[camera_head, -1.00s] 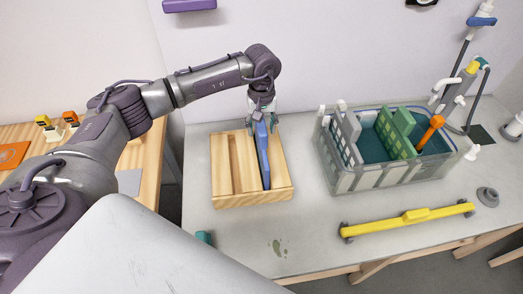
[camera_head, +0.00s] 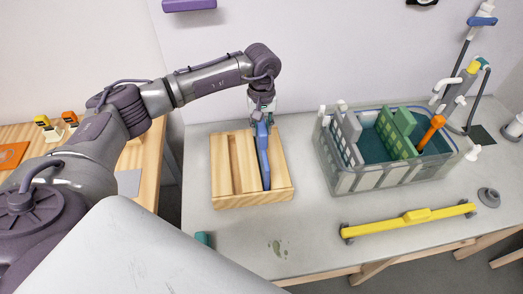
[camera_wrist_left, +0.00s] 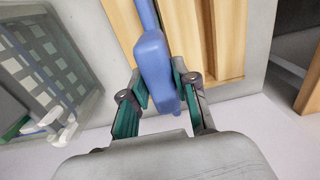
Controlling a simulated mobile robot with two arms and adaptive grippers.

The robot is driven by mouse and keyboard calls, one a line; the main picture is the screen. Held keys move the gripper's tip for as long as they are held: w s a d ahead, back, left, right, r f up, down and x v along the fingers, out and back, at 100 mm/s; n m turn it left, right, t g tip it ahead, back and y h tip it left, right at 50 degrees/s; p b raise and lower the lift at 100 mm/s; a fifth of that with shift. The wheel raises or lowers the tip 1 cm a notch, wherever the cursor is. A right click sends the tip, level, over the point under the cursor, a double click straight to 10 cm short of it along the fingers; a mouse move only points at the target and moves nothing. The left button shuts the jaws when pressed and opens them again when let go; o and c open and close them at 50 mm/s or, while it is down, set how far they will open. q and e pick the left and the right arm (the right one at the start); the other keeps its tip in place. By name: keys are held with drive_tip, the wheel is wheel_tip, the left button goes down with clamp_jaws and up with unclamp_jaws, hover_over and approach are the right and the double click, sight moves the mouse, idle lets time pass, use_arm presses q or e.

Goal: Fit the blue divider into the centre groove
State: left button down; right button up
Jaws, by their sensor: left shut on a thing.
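The blue divider (camera_head: 263,158) stands on edge in a slot of the pale wooden block (camera_head: 240,200) in the head view. My left gripper (camera_head: 262,119) is over the divider's far end, its fingers pointing down. In the left wrist view the divider (camera_wrist_left: 155,60) lies between the two teal fingers of my left gripper (camera_wrist_left: 160,95), which are shut on it. The clear tank (camera_head: 375,182) stands to the right and holds a grey slotted divider (camera_head: 346,140) and a green slotted divider (camera_head: 394,132). The centre groove is not clearly seen. My right gripper is not in view.
A yellow bar (camera_head: 400,222) lies in front of the tank. An orange-handled piece (camera_head: 431,131) sticks up in the tank's right part. Pipes and a hose stand behind the tank at right. The grey table is clear between block and tank.

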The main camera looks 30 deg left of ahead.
use_arm(q)
drive_tip(key=shift+r, duration=0.5)
idle(0.4)
